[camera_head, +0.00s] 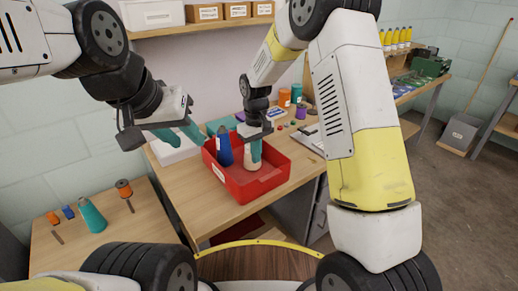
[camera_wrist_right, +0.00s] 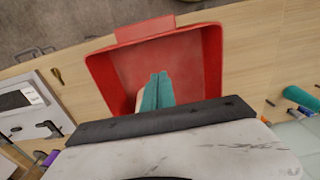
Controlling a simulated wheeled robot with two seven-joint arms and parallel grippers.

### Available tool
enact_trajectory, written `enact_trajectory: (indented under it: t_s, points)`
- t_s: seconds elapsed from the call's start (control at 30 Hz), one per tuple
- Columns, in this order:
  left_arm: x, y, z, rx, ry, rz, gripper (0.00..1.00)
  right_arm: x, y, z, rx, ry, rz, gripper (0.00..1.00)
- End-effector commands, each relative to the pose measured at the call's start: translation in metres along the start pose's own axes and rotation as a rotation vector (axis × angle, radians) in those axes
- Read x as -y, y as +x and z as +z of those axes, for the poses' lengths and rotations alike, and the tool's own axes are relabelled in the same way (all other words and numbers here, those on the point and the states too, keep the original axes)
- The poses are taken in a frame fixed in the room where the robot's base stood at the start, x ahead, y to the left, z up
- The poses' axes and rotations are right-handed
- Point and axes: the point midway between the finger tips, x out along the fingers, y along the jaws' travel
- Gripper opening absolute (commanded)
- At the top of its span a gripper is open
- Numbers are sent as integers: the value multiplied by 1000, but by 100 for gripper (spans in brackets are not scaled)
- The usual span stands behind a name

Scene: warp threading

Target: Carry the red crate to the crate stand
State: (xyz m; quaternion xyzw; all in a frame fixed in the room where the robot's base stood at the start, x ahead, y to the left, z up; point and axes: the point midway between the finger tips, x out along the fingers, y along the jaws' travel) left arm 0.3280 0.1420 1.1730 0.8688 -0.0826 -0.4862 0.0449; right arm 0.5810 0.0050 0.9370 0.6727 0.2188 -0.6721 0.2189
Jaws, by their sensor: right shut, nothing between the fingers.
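The red crate (camera_head: 268,184) rests on the wooden table, with a white label on its left side. A blue cone (camera_head: 223,150) and a pale cone-like object (camera_head: 250,172) are in it. My right gripper (camera_head: 255,153) points down into the crate. In the right wrist view its teal fingers (camera_wrist_right: 158,92) are together with nothing between them, over the bare floor of the crate (camera_wrist_right: 135,65). My left gripper (camera_head: 190,133) hangs beside the crate's left side, apart from it; its finger gap is unclear. I cannot make out which thing is the crate stand.
A lower table (camera_head: 105,235) at left holds a teal cone (camera_head: 91,215) and small spools. Spools and tools crowd the table behind the crate. A shelf with boxes (camera_head: 205,13) is above.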

Motion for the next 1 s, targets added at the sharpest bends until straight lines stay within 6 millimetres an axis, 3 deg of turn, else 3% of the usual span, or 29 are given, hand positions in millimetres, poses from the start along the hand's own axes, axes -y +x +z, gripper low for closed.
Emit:
enact_trajectory:
  t_s: [0.4, 0.5, 0.7, 1.0]
  points:
    - [0, 0, 0, 0, 0, 0, 36, 0, 88, 2, 5, 0, -1, 0]
    - [0, 0, 0, 1, 0, 0, 36, 0, 83, 20, 1, 2, 0, 0]
    - [0, 0, 0, 1, 0, 0, 36, 0, 83, 38, 1, 1, 0, 0]
    - [0, 0, 0, 0, 0, 0, 36, 0, 83, 41, 1, 1, 0, 0]
